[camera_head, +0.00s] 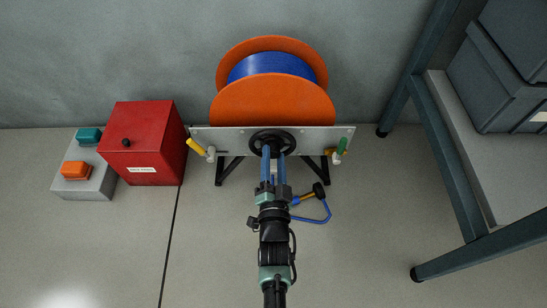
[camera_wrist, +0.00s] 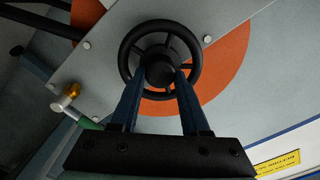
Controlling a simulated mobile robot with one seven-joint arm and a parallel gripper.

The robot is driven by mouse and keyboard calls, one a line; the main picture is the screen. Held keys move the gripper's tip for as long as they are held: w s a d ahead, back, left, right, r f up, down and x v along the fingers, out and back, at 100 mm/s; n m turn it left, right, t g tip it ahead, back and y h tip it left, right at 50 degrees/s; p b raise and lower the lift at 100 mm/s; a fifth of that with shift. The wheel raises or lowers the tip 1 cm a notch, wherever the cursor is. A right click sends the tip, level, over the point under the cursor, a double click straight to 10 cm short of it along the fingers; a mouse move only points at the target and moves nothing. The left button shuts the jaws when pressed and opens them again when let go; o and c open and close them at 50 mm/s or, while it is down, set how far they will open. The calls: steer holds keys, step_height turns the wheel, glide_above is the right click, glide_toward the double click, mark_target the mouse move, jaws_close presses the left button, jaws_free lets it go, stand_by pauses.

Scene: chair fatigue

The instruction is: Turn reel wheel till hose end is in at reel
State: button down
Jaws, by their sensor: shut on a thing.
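The orange reel (camera_head: 272,102) with blue hose (camera_head: 270,65) wound on it stands against the wall. Its black wheel (camera_head: 286,133) sits on the grey front plate (camera_head: 235,135). In the wrist view the wheel (camera_wrist: 125,60) is seen face on. My gripper (camera_head: 272,150) is shut on the wheel's hub, with its two blue fingers (camera_wrist: 160,80) around the dark centre. The hose end (camera_head: 318,190), with a black tip and brass part, lies off the reel to the right of my gripper, with a loop of blue hose below it.
A red box (camera_head: 145,140) and a grey box with teal and orange buttons (camera_head: 85,180) stand at the left. A yellow-handled valve (camera_head: 198,147) and a green-handled valve (camera_head: 340,148) flank the plate. A shelf frame (camera_head: 445,150) with grey bins stands at the right.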

stand_by(0.3)
steer(key=shift+c, duration=1.9)
jaws_free()
steer(key=shift+s, duration=0.15)
steer(key=s+p, duration=0.6)
steer(key=s, duration=0.6)
steer(key=shift+s, duration=0.4)
